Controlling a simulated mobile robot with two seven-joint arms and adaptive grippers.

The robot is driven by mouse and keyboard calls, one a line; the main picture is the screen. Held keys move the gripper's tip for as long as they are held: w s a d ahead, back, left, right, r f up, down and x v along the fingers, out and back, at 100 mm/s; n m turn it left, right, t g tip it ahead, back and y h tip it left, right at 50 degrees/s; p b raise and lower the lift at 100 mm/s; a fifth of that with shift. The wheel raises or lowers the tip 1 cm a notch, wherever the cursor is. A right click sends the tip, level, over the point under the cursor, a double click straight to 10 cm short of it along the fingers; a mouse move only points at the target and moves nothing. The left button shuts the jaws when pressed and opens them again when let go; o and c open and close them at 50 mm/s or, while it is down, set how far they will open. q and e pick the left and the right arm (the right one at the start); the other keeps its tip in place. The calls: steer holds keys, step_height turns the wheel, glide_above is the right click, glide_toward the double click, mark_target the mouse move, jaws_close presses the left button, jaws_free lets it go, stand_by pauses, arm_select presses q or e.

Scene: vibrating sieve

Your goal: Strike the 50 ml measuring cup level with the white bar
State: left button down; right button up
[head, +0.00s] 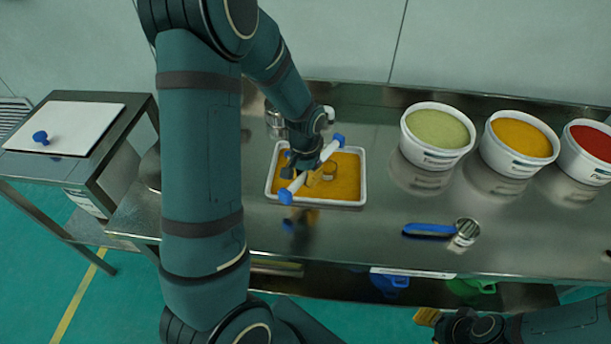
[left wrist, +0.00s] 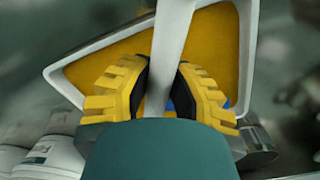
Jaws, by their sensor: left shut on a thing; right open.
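The white bar (head: 300,183) with blue ends is held slantwise over the white tray (head: 268,196) of orange-yellow powder. My left gripper (head: 316,176) is shut on the bar's middle. In the left wrist view, its yellow fingers (left wrist: 158,88) clamp both sides of the bar (left wrist: 172,40). My right gripper (head: 428,317) is open at the bottom edge, partly cut off.
A metal scoop with a blue handle (head: 430,230) lies on the steel table right of the tray. Tubs of green (head: 436,155), orange (head: 520,158) and red powder (head: 590,165) stand along the back. A side stand with a white plate (head: 75,125) is at left.

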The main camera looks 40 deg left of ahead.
arm_select(q)
steer(key=shift+d+r+p, duration=0.15)
steer(key=shift+r+p, duration=0.25)
steer(key=shift+r, duration=0.15)
steer(key=shift+d+r+p, duration=0.15)
steer(key=shift+r+p, duration=0.2)
steer(key=shift+r, duration=0.2)
steer(key=shift+d, duration=0.1)
